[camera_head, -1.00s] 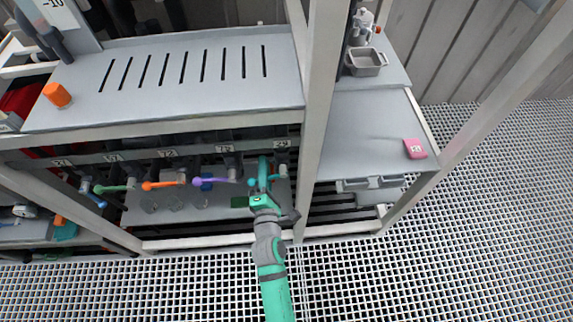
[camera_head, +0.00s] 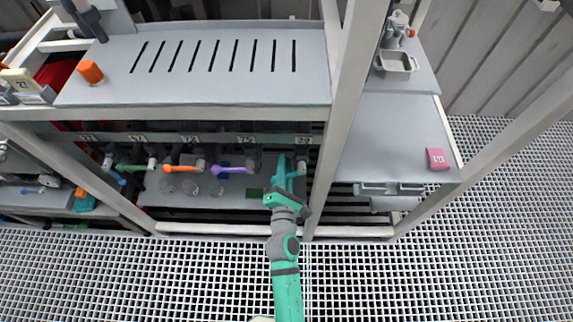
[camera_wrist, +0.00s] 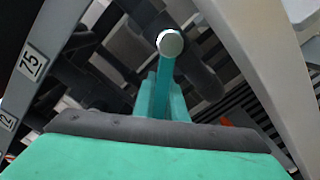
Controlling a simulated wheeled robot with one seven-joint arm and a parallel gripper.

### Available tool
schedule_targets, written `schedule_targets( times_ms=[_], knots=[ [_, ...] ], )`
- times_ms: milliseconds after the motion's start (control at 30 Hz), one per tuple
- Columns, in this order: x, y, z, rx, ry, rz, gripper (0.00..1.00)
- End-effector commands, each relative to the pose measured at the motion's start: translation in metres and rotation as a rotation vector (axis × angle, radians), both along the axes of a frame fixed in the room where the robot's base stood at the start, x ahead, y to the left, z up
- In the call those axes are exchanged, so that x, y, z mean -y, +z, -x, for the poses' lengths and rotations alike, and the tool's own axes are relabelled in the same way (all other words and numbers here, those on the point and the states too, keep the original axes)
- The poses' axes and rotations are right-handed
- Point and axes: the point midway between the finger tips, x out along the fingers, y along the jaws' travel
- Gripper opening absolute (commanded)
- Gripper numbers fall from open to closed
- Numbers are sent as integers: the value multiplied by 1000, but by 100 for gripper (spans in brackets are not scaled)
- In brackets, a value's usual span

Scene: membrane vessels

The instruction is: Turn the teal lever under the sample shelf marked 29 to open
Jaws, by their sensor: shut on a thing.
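The label 29 (camera_head: 303,141) is on the rail under the sample shelf's right end. Below it is a valve with a light round end (camera_head: 302,166) and a teal lever (camera_head: 293,174). My teal gripper (camera_head: 281,172) reaches up under the shelf beside this valve, and its fingers partly hide the lever. In the wrist view the teal lever (camera_wrist: 166,72) runs from a white round pivot cap (camera_wrist: 170,43) down between my fingers (camera_wrist: 160,98). My gripper is shut on the lever. The lever's far end is hidden by the fingers.
Purple (camera_head: 228,170), orange (camera_head: 180,168) and green (camera_head: 132,167) levers stand in a row to the left. A frame post (camera_head: 338,120) rises close to the right of the valve. The slotted shelf (camera_head: 215,88) overhangs the levers. Open grating floor lies in front.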

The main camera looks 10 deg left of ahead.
Motion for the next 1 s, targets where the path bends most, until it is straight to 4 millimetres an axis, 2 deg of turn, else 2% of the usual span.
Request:
schedule_targets(
  times_ms=[200,233,300,600,733,1000],
  knots=[
    [-1,2,-2,2,0,-2,0],
    [0,2,-2,3,-1,-3,14],
    [0,2,-2,3,-1,-3,30],
    [1,1,-1,2,-3,-1,30],
    [4,1,6,2,-5,1,30],
    [10,0,47,-1,-5,0,30]
  ],
)
